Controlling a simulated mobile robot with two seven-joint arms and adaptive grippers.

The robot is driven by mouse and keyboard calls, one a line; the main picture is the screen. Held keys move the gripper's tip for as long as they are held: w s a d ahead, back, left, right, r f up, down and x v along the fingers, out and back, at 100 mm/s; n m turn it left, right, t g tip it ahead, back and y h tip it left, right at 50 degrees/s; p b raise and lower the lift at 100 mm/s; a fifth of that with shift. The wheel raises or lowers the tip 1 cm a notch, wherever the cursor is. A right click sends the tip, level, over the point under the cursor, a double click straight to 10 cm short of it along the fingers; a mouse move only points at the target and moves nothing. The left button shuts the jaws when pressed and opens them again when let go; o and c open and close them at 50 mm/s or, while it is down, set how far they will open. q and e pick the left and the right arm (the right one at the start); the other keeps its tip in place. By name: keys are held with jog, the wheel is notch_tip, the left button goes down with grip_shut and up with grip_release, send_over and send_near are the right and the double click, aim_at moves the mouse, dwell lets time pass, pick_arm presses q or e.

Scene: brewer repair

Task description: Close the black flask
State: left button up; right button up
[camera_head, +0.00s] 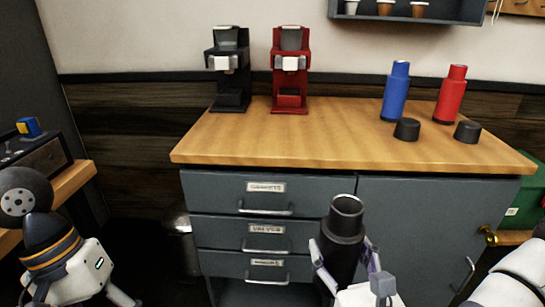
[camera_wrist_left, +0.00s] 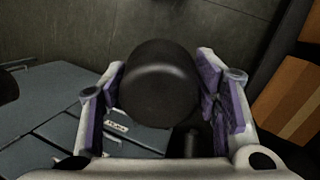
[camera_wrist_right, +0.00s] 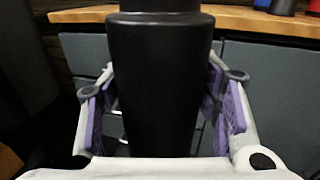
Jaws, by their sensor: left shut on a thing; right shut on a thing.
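The black flask (camera_head: 342,240) stands upright in front of the cabinet, held off the counter, with its open mouth at the top. My right gripper (camera_head: 343,252) is shut around its body. In the right wrist view the flask (camera_wrist_right: 155,80) fills the space between the purple finger pads (camera_wrist_right: 160,95); its top is cut off. In the left wrist view my left gripper (camera_wrist_left: 160,85) is shut on a round black cap (camera_wrist_left: 158,80). In the head view the left gripper sits low at the left, apart from the flask, and the cap is not visible in it.
A blue flask (camera_head: 396,93) and a red flask (camera_head: 450,96) stand on the wooden counter (camera_head: 345,140), with two black caps (camera_head: 407,129) beside them. Black (camera_head: 229,72) and red (camera_head: 290,72) brewers stand at the back. Drawers (camera_head: 265,228) with handles lie below the counter.

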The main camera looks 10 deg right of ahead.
jog(key=s+a+f+n+g+y, duration=0.1)
jog(key=a+n+g+y, duration=0.3)
jog(key=a+n+y, duration=0.4)
jog(key=a+y, duration=0.3)
jog(key=a, duration=0.1)
jog(key=shift+s+a+f+y, duration=0.3)
jog(key=shift+s+a, duration=0.05)
